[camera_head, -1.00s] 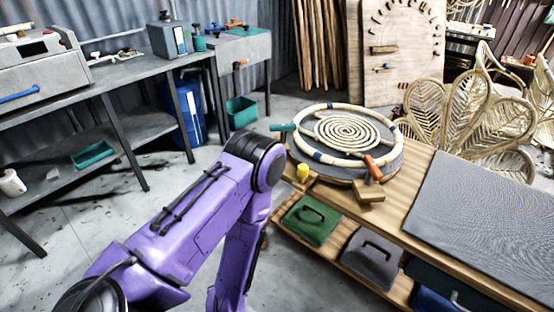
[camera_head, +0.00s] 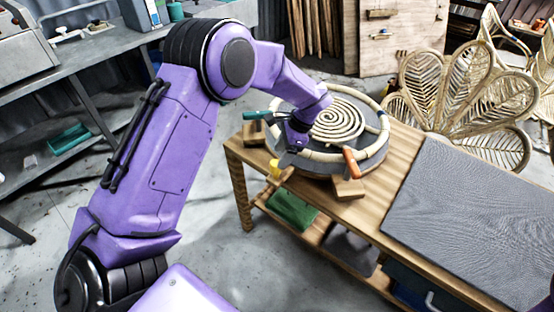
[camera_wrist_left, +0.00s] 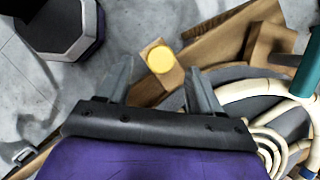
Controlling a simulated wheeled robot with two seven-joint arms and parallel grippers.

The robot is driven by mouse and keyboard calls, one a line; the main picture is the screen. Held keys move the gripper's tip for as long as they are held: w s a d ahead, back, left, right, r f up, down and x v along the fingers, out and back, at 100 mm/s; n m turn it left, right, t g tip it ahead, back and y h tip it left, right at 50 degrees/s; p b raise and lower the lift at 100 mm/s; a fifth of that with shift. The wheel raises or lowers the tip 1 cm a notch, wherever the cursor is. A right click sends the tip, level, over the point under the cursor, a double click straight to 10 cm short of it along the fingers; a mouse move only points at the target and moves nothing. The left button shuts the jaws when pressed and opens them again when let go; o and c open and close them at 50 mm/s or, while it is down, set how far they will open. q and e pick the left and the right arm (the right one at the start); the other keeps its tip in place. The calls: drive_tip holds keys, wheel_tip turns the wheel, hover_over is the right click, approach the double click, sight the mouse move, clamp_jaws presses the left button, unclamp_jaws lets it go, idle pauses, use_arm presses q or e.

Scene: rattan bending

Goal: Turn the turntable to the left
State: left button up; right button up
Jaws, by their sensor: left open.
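The round turntable (camera_head: 376,122) is a grey disc at the left end of the wooden bench, with a pale rattan ring around its rim and a rattan spiral (camera_head: 340,119) in the middle. A teal handle (camera_head: 256,115) sticks out at its left and an orange handle (camera_head: 351,163) at its front. My left gripper (camera_head: 285,158) hangs over the turntable's front-left edge, partly hidden by my wrist. In the left wrist view my fingers (camera_wrist_left: 158,70) are apart and empty. A yellow knob (camera_wrist_left: 161,60) on a wooden piece appears between them; contact is not visible. My right gripper is out of view.
A grey mat (camera_head: 470,215) covers the bench's right part. A wooden block (camera_head: 347,188) sits at the turntable's front. Green (camera_head: 292,208) and grey cases lie on the lower shelf. Leaf-shaped rattan chair backs (camera_head: 450,95) stand behind. Open floor lies left of the bench.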

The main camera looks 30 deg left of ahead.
sight(276, 162)
use_arm(q)
drive_tip(key=p+x, duration=0.1)
drive_tip(key=x, duration=0.4)
drive_tip(key=shift+a+f, duration=0.1)
drive_tip(key=shift+f, duration=0.1)
